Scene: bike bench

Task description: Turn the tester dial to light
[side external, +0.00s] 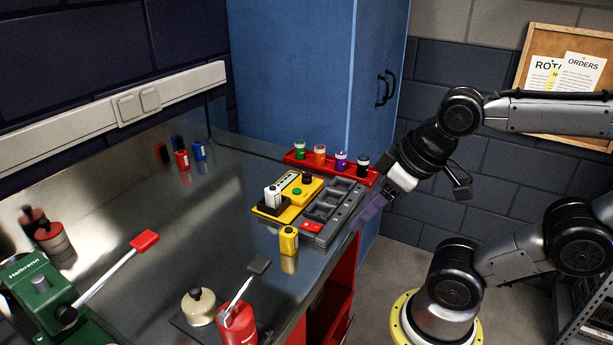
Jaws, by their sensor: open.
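The yellow tester (313,190) lies on the metal bench, right of the picture's middle. A small black knob that looks like its dial (307,177) is on its far part. Its setting is too small to read. A green button (297,191) sits near the knob. A white battery-like cylinder (272,194) stands in a black holder at the tester's near left end. My gripper (367,214) is open, near the bench's right edge, right of the tester and apart from it. Its dark purple fingers point down and left, and nothing shows between them.
A grey compartment tray (345,213) with a red piece lies between tester and gripper. A red rack (362,176) of several coloured cylinders stands behind. A yellow cylinder (289,240) stands in front. The blue cabinet (300,70) rises behind. The bench's middle (200,230) is clear.

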